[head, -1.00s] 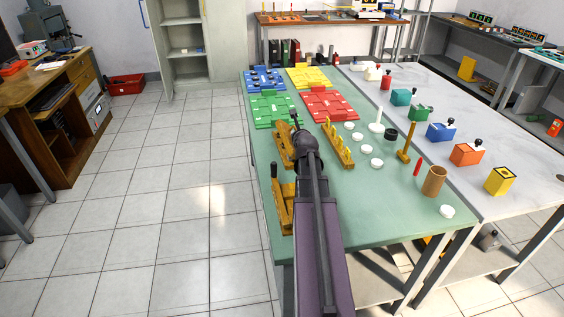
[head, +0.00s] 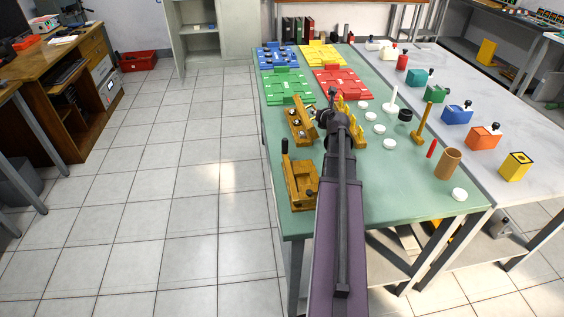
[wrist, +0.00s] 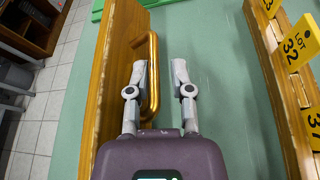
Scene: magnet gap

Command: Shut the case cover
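A wooden case (head: 298,130) stands at the left edge of the green table in the head view, with several round dark and silver parts showing on it. In the wrist view a wooden panel (wrist: 112,80), seen nearly edge-on, carries a brass bar handle (wrist: 153,75); it appears to be the case cover, standing up. My gripper (wrist: 160,75) is open around the handle bar: the left finger lies between panel and bar, the right finger is apart from the bar on its other side.
A wooden rack with yellow number tags (wrist: 299,43) stands close on the right. A second wooden piece with a dark upright handle (head: 302,182) is nearer on the table (head: 365,190). White discs and a brown cup (head: 447,163) lie farther right. Bare table separates panel and rack.

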